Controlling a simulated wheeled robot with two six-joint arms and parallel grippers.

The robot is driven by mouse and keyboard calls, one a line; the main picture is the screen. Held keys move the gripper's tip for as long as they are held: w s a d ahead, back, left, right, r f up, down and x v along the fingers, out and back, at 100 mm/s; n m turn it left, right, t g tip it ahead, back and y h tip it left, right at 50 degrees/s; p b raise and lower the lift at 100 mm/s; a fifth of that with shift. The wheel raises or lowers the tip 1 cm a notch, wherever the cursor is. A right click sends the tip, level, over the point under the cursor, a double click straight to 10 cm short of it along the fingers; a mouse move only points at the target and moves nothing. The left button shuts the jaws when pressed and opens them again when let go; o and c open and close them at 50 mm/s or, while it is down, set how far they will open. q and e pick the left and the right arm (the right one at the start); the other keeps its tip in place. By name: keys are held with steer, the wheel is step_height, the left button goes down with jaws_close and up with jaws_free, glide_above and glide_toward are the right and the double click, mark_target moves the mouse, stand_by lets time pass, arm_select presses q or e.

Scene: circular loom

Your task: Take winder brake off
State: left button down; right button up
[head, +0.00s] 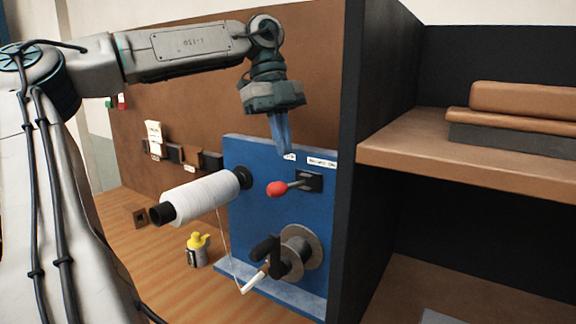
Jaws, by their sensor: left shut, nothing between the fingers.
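The winder stands on the bench with a blue upright panel (240,205). A lever with a red knob (277,189) sticks out of a dark slot plate (309,182) near the panel's upper right, pointing left. A label beside the slot is too small to read surely. My left gripper (287,152) points down just above the red knob and lever, apart from them in the picture. Its blue fingers are together and empty. Below the lever are a grey spool (304,247) and a black crank with a white handle (255,281). My right gripper does not show.
A white thread cone (200,197) juts from the panel's left side, with thread running down. A yellow-topped bottle (198,250) stands on the wooden bench (150,255). A dark partition and shelf (450,165) with brown rolls (520,100) close off the right.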

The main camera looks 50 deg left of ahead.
arm_select(q)
step_height(320, 180, up, 2)
steer(key=shift+a+r, duration=0.1)
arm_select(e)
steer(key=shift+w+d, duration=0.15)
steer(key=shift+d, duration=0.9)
